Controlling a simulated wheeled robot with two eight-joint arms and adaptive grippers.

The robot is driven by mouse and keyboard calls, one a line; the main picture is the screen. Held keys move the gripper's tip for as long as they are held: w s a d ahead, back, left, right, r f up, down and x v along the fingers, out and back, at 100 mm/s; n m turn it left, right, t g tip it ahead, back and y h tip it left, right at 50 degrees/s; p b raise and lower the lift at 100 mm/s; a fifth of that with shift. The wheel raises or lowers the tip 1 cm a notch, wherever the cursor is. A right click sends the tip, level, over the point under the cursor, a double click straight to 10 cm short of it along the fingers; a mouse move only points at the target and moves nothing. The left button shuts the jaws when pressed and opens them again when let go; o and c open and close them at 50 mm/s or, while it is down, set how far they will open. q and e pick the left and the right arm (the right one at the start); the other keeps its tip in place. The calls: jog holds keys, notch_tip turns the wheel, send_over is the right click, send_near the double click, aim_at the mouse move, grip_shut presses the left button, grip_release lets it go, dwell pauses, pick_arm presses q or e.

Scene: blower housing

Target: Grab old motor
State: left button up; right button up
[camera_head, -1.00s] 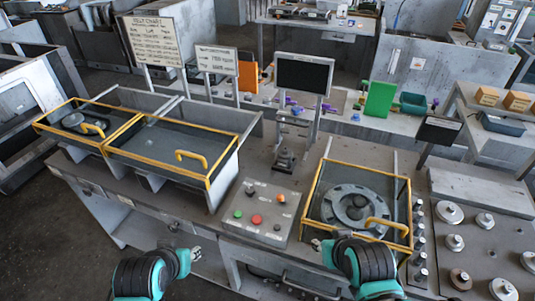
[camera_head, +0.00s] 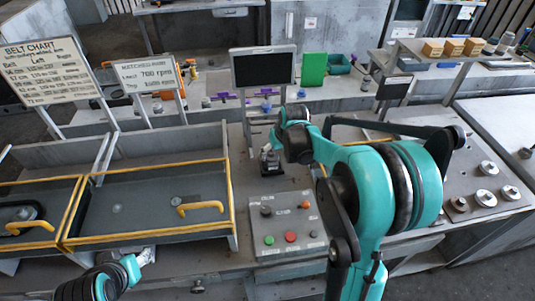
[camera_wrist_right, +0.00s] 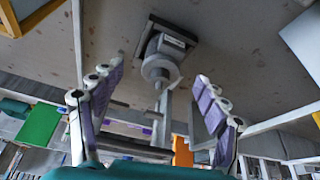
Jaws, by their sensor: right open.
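A small grey unit with a dark square base (camera_head: 271,163) stands on the bench below the black screen. It may be the old motor, but no label I can read confirms this. In the right wrist view it shows as a grey round body (camera_wrist_right: 158,68) on a dark base, beyond and between the fingertips. My right gripper (camera_wrist_right: 160,82) is open and empty, its two purple-padded fingers on either side of the unit's line. In the head view this gripper is small and partly hidden near the unit. My left gripper (camera_head: 146,257) is low at left, its jaws unclear.
The black screen (camera_head: 263,67) stands just behind the unit. A button panel (camera_head: 287,226) lies in front of it. A yellow-edged tray (camera_head: 145,236) is at left. My right arm hides most of the right tray. Metal pulleys (camera_head: 487,168) sit on the bench at far right.

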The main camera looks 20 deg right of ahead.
aim_at(272, 156)
jog(key=b+x, duration=0.1)
jog(key=x, duration=0.1)
jog(key=b+x, duration=0.1)
jog(key=x, duration=0.2)
jog(key=b+x, duration=0.1)
jog(key=x, duration=0.2)
jog(key=shift+w+a+r, duration=0.1)
jog(key=shift+w+a, duration=0.1)
jog(key=shift+w, duration=0.2)
jog(key=shift+c, duration=0.2)
jog(key=c, duration=1.6)
jog(key=shift+r, duration=0.1)
